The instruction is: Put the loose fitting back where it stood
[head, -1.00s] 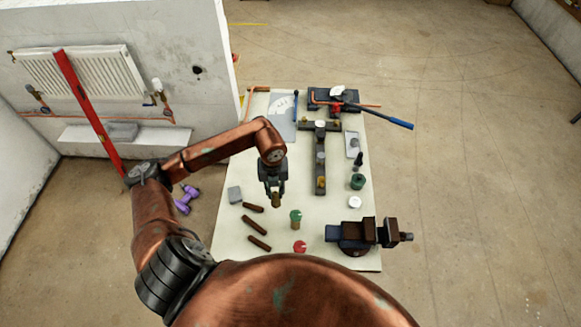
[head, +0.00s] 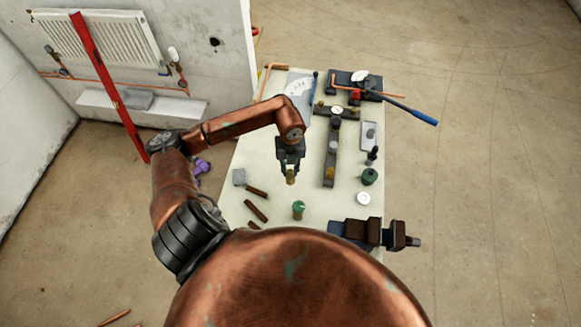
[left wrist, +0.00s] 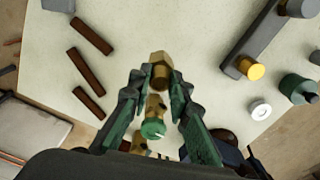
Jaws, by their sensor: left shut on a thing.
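My left gripper (head: 290,160) is shut on a small brass fitting (head: 290,178), held over the table left of the dark T-shaped bar. In the left wrist view, the fitting (left wrist: 160,66) sits between the tips of my left gripper (left wrist: 160,76). The dark bar (head: 332,150) carries a brass piece (head: 329,173) at its near end and a pale round top (head: 337,110) at its far crosspiece. A green-topped brass piece (head: 298,210) stands on the table nearer to me; its green top (left wrist: 153,129) also shows in the left wrist view. My right gripper is not in view.
Brown rods (head: 256,210) and a grey block (head: 239,177) lie on the left of the table (head: 245,150). A vise (head: 373,233) is at the near right, with a white ring (head: 363,198) and a green pot (head: 369,176) behind it. A blue-handled tool (head: 412,115) overhangs the right edge.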

